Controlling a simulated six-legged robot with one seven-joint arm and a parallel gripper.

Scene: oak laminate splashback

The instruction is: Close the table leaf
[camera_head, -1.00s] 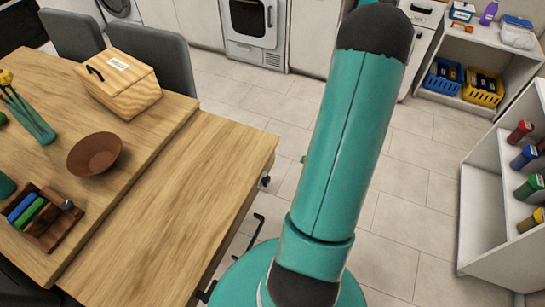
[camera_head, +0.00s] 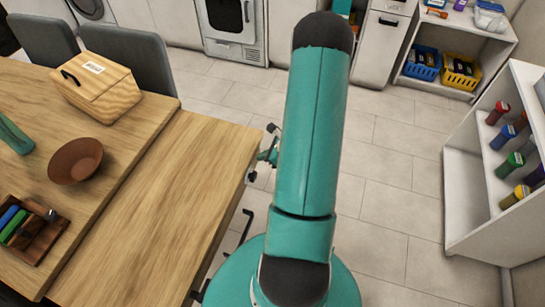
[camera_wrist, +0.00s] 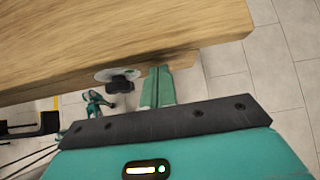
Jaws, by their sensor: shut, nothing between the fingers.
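The table leaf (camera_head: 165,215) is a wooden slab at the right side of the wooden table (camera_head: 135,120), pulled out, with its top slightly below the main top. In the wrist view the leaf (camera_wrist: 110,45) fills the upper left. A dark knob (camera_wrist: 120,86) with a pale round plate sits by its edge; it also shows in the head view (camera_head: 252,176). My gripper (camera_wrist: 158,72) is shut and empty, its teal fingers beside the knob, close to the leaf's edge. Whether they touch the wood I cannot tell. In the head view my arm partly hides the gripper (camera_head: 268,156).
The table bears a wooden box (camera_head: 97,88), a brown bowl (camera_head: 75,160) and a dark rack (camera_head: 32,230). Black brackets (camera_head: 246,226) show below the leaf's edge. Grey chairs (camera_head: 127,55) stand behind. White shelves (camera_head: 470,205) stand at right. Tiled floor between is clear.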

